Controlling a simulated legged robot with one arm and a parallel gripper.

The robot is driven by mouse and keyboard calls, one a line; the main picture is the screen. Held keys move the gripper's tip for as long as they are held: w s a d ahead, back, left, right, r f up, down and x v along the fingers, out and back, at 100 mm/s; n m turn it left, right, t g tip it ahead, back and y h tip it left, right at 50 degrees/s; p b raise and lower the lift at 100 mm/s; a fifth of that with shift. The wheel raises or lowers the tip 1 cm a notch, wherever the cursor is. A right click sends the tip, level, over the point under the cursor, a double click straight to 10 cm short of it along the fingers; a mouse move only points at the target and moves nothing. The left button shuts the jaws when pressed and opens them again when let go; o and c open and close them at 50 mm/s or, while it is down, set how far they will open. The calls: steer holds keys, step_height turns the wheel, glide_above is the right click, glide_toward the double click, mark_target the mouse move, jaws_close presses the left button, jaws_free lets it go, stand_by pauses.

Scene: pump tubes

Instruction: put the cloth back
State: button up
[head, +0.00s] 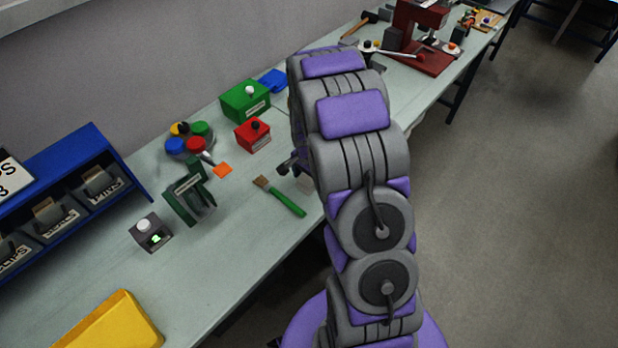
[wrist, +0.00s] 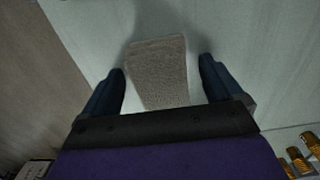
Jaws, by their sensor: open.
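The cloth (wrist: 158,72) is a grey-brown, roughly rectangular piece on the pale bench top in the wrist view. My gripper (wrist: 162,66) is open, with one dark finger on either side of the cloth and a gap at each side. I cannot tell whether the fingertips are level with the cloth or above it. In the head view my arm hides most of my gripper (head: 291,164), which is low over the bench near its front edge. A small pale patch beside it there is too small to identify.
A blue bin rack (head: 88,150) and a yellow tray (head: 118,325) are farther left. Brass parts (wrist: 299,160) show in the wrist view.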

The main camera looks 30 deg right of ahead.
mark_target(309, 178)
step_height(309, 178, up, 12)
steer(key=p, duration=0.2)
steer(key=s+a+r+n+g, duration=0.1)
steer(key=s+a+r+n, duration=0.4)
steer(key=s, duration=0.4)
steer(key=s+a+r+n, duration=0.3)
steer(key=s+a+r, duration=0.3)
steer(key=s+r, duration=0.25)
steer(key=s+a+n, duration=0.1)
steer(key=s+n, duration=0.2)
steer(key=s, duration=0.4)
steer(key=s+a+r+n, duration=0.1)
steer(key=s+a+n, duration=0.1)
steer(key=s, duration=0.5)
steer(key=shift+s+n+g, duration=0.35)
steer(key=shift+n+g, duration=0.05)
steer(key=shift+n, duration=0.1)
steer(key=shift+a+r, duration=0.1)
steer(key=shift+c, duration=0.3)
